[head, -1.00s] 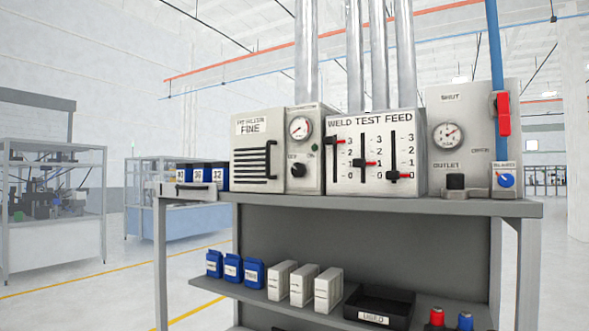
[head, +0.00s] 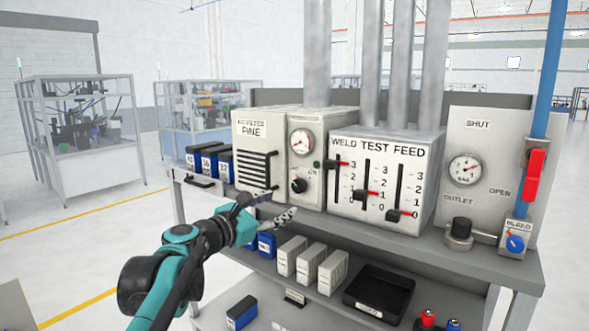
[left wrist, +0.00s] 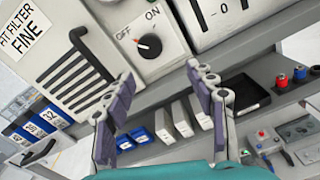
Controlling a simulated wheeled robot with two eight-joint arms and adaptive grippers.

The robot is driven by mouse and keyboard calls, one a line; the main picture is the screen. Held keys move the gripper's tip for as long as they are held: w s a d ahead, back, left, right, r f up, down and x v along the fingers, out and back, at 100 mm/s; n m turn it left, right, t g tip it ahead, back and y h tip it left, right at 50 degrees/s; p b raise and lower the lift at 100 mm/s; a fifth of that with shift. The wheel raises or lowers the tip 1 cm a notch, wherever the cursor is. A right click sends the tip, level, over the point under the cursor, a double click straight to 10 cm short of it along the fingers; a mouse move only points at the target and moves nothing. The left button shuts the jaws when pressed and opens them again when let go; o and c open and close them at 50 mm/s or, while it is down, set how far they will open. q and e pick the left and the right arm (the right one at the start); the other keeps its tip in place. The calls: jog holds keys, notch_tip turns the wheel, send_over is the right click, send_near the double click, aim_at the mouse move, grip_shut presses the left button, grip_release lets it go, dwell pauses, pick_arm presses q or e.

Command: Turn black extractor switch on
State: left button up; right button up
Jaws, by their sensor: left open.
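The black extractor switch (head: 299,185) is a round knob on the pale box with a gauge, below the dial. In the left wrist view the black knob (left wrist: 150,46) sits between the fingers' directions, with OFF to its upper left and ON above it. Its orange mark is on the left side, toward OFF. My left gripper (head: 268,207) is open and empty, in front of the shelf edge, lower left of the switch and apart from it. It also shows open in the left wrist view (left wrist: 161,74). My right gripper is not in view.
A black slotted handle grille (head: 257,170) is left of the switch. The weld test feed panel (head: 384,180) with red-marked sliders is on its right. A black tray (head: 379,292) and white boxes (head: 310,264) stand on the lower shelf. A red valve lever (head: 535,174) is far right.

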aim_at(297, 188)
pick_arm(q)
jog(key=shift+n, duration=0.4)
jog(key=x, duration=0.2)
jog(key=r+p+x, duration=0.1)
jog(key=x, duration=0.5)
jog(key=shift+w+a+r+p, duration=0.25)
jog(key=shift+a+r+p, duration=0.05)
jog(key=shift+r+p, duration=0.1)
jog(key=shift+s, duration=0.1)
jog(key=c, duration=1.2)
